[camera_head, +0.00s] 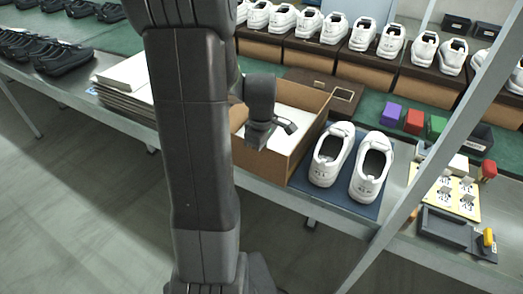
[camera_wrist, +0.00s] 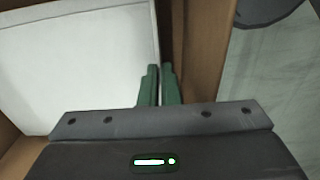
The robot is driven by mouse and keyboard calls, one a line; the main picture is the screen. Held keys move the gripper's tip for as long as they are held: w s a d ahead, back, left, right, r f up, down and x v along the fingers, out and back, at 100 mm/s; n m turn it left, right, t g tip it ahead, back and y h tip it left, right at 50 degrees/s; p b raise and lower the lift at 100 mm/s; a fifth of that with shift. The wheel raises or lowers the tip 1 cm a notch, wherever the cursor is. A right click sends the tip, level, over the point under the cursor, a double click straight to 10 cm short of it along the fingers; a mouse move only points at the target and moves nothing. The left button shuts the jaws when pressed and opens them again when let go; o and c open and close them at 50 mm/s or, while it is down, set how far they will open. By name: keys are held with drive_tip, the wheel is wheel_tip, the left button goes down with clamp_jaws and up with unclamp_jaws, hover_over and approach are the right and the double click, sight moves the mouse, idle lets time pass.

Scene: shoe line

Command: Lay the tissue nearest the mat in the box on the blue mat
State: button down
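The open brown box (camera_head: 304,142) stands on the bench at the left of the blue mat (camera_head: 343,201); whether the mat runs under it is hidden. A flat white tissue (camera_head: 296,121) shows inside the box, and it fills the left of the wrist view (camera_wrist: 75,65). My gripper (camera_head: 288,127) is at the box opening near its right wall. In the wrist view its green fingers (camera_wrist: 160,72) are close together, with the tissue's right edge running into the narrow gap between them. Two white shoes (camera_head: 350,165) stand on the mat.
A stack of white sheets (camera_head: 123,82) lies on the bench at the left. A brown lid (camera_head: 325,90) lies behind the box. Purple (camera_head: 391,113), red (camera_head: 414,121) and green (camera_head: 435,127) blocks stand behind the mat. A slanted grey post (camera_head: 425,150) crosses the right side.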

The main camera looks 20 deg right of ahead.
drive_tip(key=shift+s+a+f, duration=0.15)
drive_tip(key=shift+s+f, duration=0.05)
drive_tip(key=shift+f, duration=0.4)
drive_tip(key=c, duration=1.6)
unclamp_jaws()
wheel_tip(320, 180, up, 15)
drive_tip(key=shift+w+p, duration=0.1)
drive_tip(key=shift+p, duration=0.85)
drive_tip(key=f, duration=0.6)
drive_tip(key=f+b, duration=0.1)
drive_tip(key=f, duration=0.6)
drive_tip(key=shift+w+d+f+b, duration=0.2)
drive_tip(key=shift+f+b, duration=0.1)
drive_tip(key=shift+f, duration=0.15)
